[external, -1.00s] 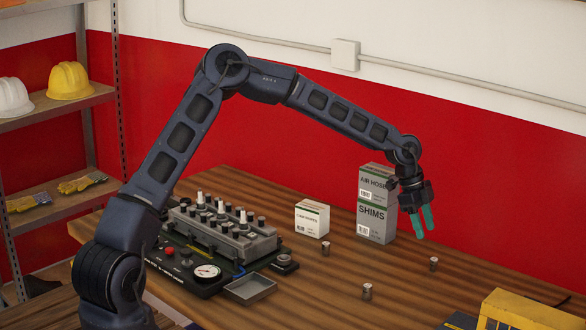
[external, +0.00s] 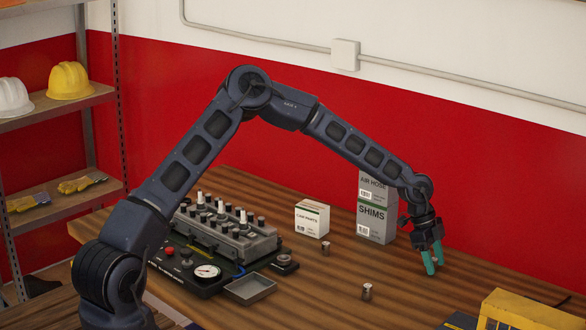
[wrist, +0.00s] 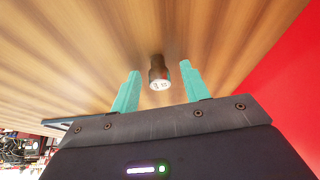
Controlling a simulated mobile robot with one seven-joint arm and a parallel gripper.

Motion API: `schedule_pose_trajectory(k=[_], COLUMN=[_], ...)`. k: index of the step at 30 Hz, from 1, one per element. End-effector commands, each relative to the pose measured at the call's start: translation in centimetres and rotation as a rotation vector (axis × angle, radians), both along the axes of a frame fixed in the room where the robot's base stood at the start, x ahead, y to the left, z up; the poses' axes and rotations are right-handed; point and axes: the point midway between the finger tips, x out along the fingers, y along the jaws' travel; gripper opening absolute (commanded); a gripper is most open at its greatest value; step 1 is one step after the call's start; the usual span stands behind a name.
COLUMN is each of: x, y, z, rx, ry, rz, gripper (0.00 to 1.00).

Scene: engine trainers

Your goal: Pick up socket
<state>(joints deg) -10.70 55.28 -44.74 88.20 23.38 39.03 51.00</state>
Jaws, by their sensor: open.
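My gripper (external: 433,263) is low over the right part of the wooden table, its two teal fingers pointing down and apart. In the wrist view a small metal socket (wrist: 159,73) stands a little ahead of and between the open fingers (wrist: 158,90); no contact is visible. In the external view this socket is mostly hidden by the fingers. Two other sockets stand on the table, one near the front (external: 367,291) and one farther back (external: 325,248).
The engine trainer (external: 225,232) stands on the left of the table with an empty grey tray (external: 250,289) beside it. A car parts box (external: 312,218) and the stacked shims and air hose boxes (external: 375,218) stand at the back. A yellow box (external: 510,312) is at the front right.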

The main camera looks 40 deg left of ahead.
Motion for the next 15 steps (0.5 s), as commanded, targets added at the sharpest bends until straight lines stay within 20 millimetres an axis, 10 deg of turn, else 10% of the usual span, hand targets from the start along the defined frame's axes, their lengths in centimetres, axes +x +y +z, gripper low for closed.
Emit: schedule_pose_trajectory(k=[6,12,15], x=[0.03,0.03,0.03], y=[0.0,0.02,0.02], z=[-0.09,-0.07,-0.06], rx=[0.0,0.0,0.0], ry=[-0.001,-0.001,-0.001], rz=[0.0,0.0,0.0], gripper=[0.44,0.05,0.0])
